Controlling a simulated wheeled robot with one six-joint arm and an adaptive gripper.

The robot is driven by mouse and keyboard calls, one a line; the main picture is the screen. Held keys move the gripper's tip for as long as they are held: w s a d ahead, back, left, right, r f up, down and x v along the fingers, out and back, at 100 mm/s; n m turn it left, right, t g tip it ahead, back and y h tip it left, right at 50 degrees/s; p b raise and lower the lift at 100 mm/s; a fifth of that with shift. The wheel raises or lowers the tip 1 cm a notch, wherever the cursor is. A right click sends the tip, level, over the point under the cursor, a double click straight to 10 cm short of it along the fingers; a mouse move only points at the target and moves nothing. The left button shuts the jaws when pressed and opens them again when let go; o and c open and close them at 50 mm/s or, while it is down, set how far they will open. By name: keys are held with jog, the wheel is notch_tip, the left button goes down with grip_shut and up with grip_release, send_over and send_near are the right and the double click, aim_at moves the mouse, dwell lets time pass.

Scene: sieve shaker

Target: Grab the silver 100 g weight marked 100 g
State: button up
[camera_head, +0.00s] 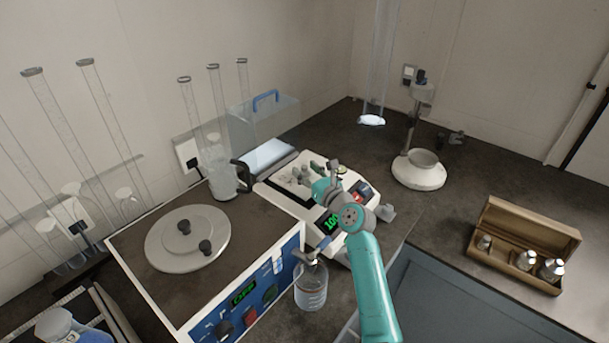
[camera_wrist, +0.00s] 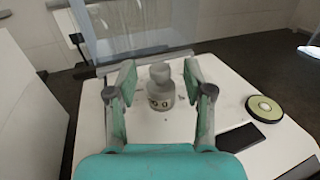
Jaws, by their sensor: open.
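A silver-grey knobbed weight (camera_wrist: 160,88) stands upright on the white balance top (camera_wrist: 225,95) in the wrist view. Its dark marking is only partly legible, ending in "0 g". My gripper (camera_wrist: 160,80) is open, with one green-padded finger on each side of the weight. Gaps show between the weight and both fingers. In the head view my gripper (camera_head: 318,176) is over the balance (camera_head: 278,190), whose green display (camera_head: 331,222) begins with "10". There the arm and fingers crowd the weight, so its outline is unclear.
A sieve shaker (camera_head: 140,255) stands left of the balance, with a beaker (camera_head: 222,180) on its back corner. A bottle (camera_head: 311,288) stands in front. A wooden box (camera_head: 520,225) with several silver weights is on the right counter. A round green-topped disc (camera_wrist: 264,109) lies right of the weight.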

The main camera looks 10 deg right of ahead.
grip_shut()
